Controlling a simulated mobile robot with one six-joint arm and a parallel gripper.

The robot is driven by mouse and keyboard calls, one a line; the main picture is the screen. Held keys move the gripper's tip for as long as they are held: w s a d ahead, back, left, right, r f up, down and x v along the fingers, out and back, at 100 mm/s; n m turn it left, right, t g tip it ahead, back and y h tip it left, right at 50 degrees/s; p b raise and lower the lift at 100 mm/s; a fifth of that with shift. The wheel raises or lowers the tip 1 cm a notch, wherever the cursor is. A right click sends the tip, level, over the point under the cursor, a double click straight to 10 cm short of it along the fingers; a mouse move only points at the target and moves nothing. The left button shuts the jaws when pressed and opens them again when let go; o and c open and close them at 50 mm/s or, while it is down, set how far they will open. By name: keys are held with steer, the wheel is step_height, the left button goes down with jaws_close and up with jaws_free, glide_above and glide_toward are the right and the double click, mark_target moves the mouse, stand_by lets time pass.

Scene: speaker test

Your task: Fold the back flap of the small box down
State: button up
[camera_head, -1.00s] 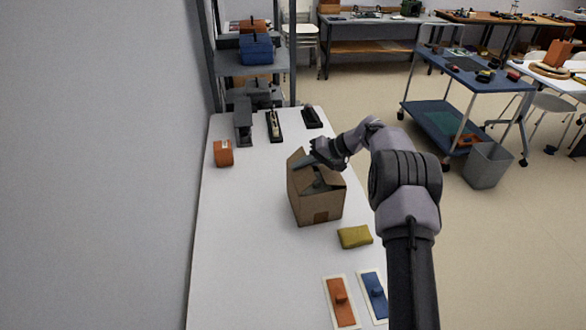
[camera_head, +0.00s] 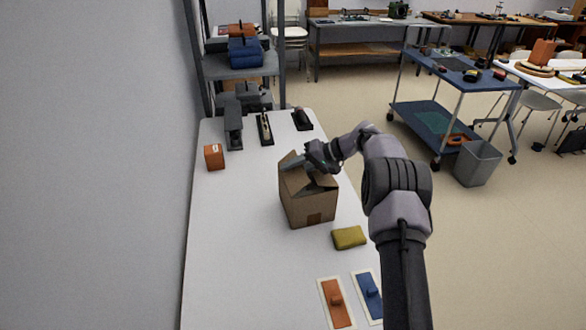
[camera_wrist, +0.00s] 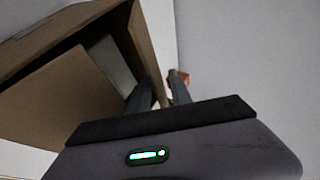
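The small brown cardboard box (camera_head: 308,207) stands upright on the white table. Its top is partly open. One flap (camera_head: 289,161) stands up at the far left side, partly hidden by my gripper. Another flap (camera_wrist: 60,110) slants across the opening in the wrist view. My gripper (camera_head: 293,164) is over the box's far top edge. In the wrist view, my gripper's fingers (camera_wrist: 160,82) are apart, with a cardboard panel (camera_wrist: 149,55) between them. One finger is on the box's inner side and the other is outside. Contact with the cardboard cannot be told.
A yellow sponge-like block (camera_head: 349,238) lies near the box's front right. Orange (camera_head: 336,306) and blue (camera_head: 369,298) pieces on pale plates lie nearer. A small orange box (camera_head: 214,157) and black tools (camera_head: 265,128) stand farther back. The table left of the box is clear.

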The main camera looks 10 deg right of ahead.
steer(key=p+v, duration=0.5)
steer(key=v, duration=1.2)
steer(key=shift+s, duration=0.2)
steer(key=shift+d+r, duration=0.1)
steer(key=shift+d, duration=0.05)
